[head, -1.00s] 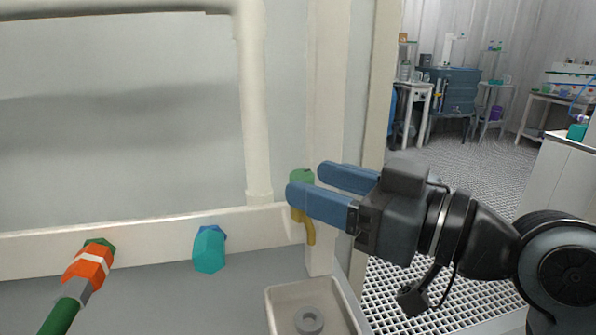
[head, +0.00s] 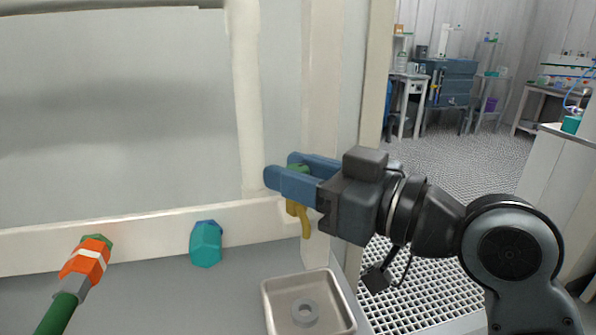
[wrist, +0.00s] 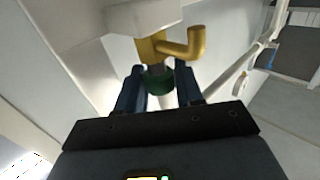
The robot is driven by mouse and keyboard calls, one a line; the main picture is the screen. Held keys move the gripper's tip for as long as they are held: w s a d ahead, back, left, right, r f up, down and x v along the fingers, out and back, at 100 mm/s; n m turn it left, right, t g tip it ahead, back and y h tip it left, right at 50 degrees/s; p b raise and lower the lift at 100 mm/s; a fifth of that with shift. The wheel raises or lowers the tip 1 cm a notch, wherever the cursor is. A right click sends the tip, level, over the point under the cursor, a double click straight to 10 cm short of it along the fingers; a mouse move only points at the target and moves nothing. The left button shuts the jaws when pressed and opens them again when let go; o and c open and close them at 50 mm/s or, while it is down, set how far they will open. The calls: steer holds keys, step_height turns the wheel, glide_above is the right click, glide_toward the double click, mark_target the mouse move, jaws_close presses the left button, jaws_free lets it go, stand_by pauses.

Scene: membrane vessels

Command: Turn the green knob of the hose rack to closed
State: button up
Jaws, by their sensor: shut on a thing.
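The green knob (head: 297,169) sits on top of a brass tap with a bent spout (head: 305,222) on the rack's cream rail (head: 150,229). My gripper (head: 282,168) has its blue fingers on either side of the knob and is shut on it. In the wrist view the green knob (wrist: 158,84) shows between the two fingers (wrist: 158,90), with the brass tap body (wrist: 152,50) beyond it. The fingers hide part of the knob in the head view.
A teal fitting (head: 206,244) and an orange fitting (head: 86,258) with a green hose (head: 58,316) are on the rail to the left. A small tray (head: 341,314) holding a grey ring (head: 305,312) lies below the tap. Grated floor (head: 400,300) is at right.

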steer(key=shift+c, duration=0.8)
